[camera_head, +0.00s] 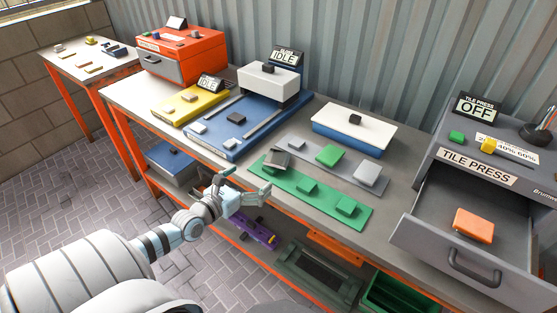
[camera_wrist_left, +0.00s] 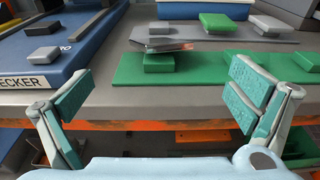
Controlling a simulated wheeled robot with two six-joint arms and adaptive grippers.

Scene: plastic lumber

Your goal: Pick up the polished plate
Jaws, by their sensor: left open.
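A dark, shiny plate (camera_head: 276,159), which looks like the polished plate, lies tilted on a green block at the left end of the green mat (camera_head: 325,205). In the left wrist view the plate (camera_wrist_left: 168,44) rests on top of the green block (camera_wrist_left: 159,63), with a reddish sheen on its front edge. My left gripper (camera_head: 245,184) is open and empty at the table's front edge, short of the plate. In the left wrist view its two fingers (camera_wrist_left: 163,96) stand wide apart, with the plate between and beyond them. My right gripper is not in view.
A grey mat (camera_head: 345,172) with blocks lies behind the green mat. A blue checker station (camera_head: 225,140) stands to the left. The grey tile press (camera_head: 478,168) has its drawer open at right, holding an orange block (camera_head: 474,225). Shelves with bins lie below the tabletop.

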